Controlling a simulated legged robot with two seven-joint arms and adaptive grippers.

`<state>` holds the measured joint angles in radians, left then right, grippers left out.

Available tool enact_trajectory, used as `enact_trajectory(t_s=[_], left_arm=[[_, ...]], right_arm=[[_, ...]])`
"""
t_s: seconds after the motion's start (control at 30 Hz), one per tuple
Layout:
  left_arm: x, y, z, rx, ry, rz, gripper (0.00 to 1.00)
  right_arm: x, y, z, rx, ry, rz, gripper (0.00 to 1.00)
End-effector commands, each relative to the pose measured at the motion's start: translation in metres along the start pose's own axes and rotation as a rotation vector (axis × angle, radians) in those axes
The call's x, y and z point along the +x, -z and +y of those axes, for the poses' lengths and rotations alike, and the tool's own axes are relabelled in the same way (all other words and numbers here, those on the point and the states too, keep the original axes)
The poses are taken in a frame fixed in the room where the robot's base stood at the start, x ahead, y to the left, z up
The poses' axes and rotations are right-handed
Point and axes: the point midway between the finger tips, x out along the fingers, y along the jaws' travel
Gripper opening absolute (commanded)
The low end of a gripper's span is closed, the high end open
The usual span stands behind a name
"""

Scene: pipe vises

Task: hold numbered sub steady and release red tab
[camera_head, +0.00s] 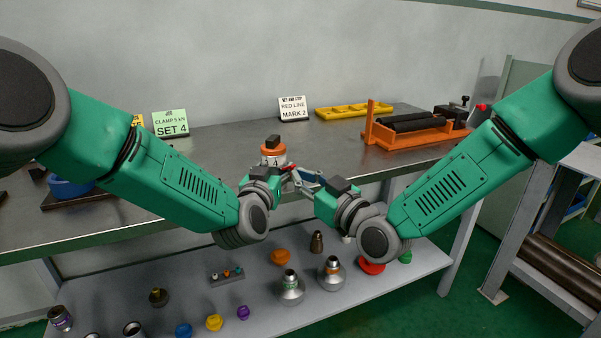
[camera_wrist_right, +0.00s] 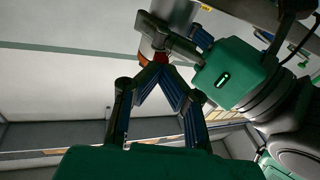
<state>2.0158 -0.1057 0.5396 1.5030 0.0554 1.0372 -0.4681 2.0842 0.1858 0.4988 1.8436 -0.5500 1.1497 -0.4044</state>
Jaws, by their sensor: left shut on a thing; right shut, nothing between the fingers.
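The sub is an orange and silver cylindrical piece (camera_head: 272,153) with a dark top, standing at the front edge of the bench; I cannot read a number on it. My left gripper (camera_head: 275,172) is shut on it, hiding its lower part. The silver body (camera_wrist_right: 178,12) and orange band show in the right wrist view. The red tab (camera_wrist_right: 160,58) is a small red patch on its side. My right gripper (camera_wrist_right: 157,66) is shut and empty, its tips together right at the red tab; I cannot tell if they touch. It also shows in the head view (camera_head: 293,173).
An orange vise stand (camera_head: 415,137) with a black roller is at the bench's right. A yellow tray (camera_head: 354,111), a "RED LINE MARK 2" sign (camera_head: 293,108) and a "SET 4" sign (camera_head: 170,124) stand behind. The lower shelf (camera_head: 262,318) holds several fittings and caps. The bench middle is clear.

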Motion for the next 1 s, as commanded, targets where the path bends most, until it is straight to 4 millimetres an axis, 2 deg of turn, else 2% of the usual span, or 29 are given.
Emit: enact_trajectory(t_s=[0.57,1.0], left_arm=[[0.0005,0.0025,-0.0002,0.001,0.001,0.005,0.00],[0.0005,0.0027,-0.0003,0.001,0.001,0.005,0.00]], right_arm=[[-0.0008,-0.0046,-0.0004,-0.002,0.000,0.000,0.00],[-0.0018,0.0007,-0.0002,-0.002,0.000,0.001,0.00]])
